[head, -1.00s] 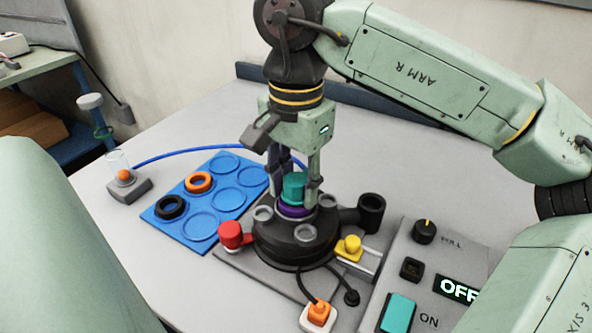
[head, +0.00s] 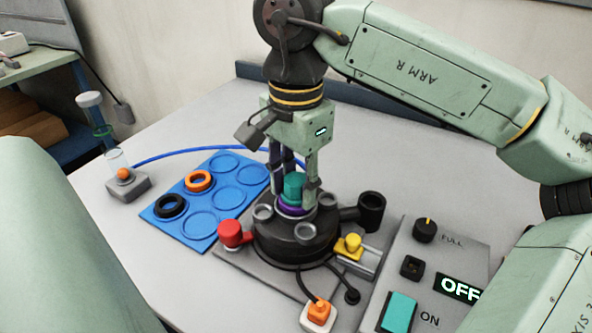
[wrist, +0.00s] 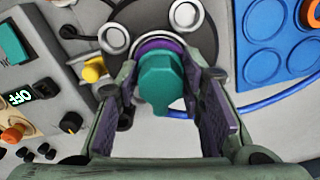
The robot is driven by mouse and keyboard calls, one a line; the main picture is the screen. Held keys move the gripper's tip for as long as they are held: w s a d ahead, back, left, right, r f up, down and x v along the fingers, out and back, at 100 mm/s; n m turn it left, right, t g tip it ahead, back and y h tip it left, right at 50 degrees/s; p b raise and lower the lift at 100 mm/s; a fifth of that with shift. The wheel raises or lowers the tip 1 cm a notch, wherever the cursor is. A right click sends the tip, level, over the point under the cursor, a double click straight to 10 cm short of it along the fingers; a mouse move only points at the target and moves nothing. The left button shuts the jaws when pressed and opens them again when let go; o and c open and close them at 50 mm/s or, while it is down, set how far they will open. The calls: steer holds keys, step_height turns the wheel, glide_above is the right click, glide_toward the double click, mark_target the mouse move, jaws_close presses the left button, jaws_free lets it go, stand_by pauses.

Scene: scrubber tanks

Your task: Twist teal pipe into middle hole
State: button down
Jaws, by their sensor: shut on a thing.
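The teal pipe (head: 293,186) stands upright at the middle of the round black tank top (head: 290,240), with a purple ring (head: 291,210) around its base. It also shows in the wrist view (wrist: 160,85), with the purple ring (wrist: 158,43) beyond it. My gripper (head: 296,193) points down with its fingers on either side of the teal pipe, shut on it. In the wrist view my gripper (wrist: 170,82) has purple-lined fingers flanking the pipe. The middle hole is hidden under the pipe and ring, so I cannot tell how deep the pipe sits.
Several grey-rimmed ports, a red knob (head: 230,233), a yellow knob (head: 352,243) and a black cup (head: 371,212) surround the tank top. A blue tray (head: 231,205) with orange and black rings lies left. A control panel reading OFF (head: 460,289) stands right.

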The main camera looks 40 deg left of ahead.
steer(key=c, duration=1)
jaws_free()
steer(key=shift+o, duration=0.4)
steer(key=o, duration=0.8)
steer(key=shift+r+p, duration=2.9)
steer(key=shift+r, duration=0.6)
steer(key=shift+s, duration=0.1)
